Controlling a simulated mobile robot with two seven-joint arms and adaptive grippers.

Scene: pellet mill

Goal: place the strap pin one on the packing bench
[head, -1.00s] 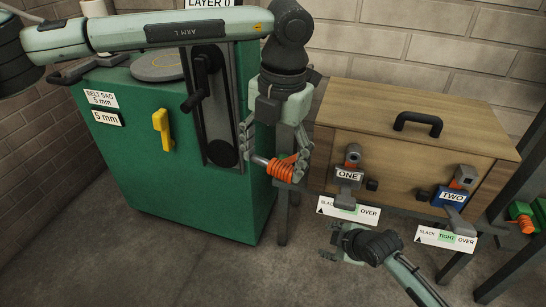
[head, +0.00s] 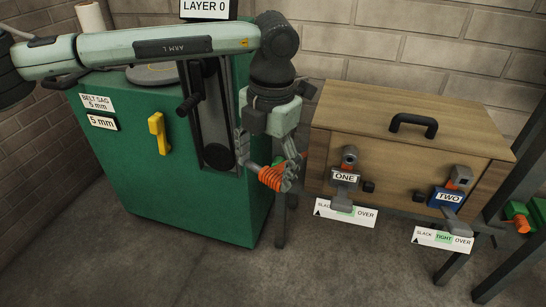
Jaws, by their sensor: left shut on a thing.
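My left gripper (head: 268,170) is shut on a pin with an orange ribbed grip (head: 270,179) and a grey end, which I take to be strap pin one. It holds the pin in the air, tilted, in front of the gap between the green machine and the wooden box. The fingers cover part of the pin. A dark-framed bench (head: 412,215), which seems to be the packing bench, carries the box; little of its top shows. My right gripper is out of view.
The wooden box (head: 345,102) has a black lid handle (head: 413,124). Strap tensioners labelled ONE (head: 345,177) and TWO (head: 448,197) are on its front, with tension cards below. The green machine (head: 180,205) stands left. The floor in front is clear.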

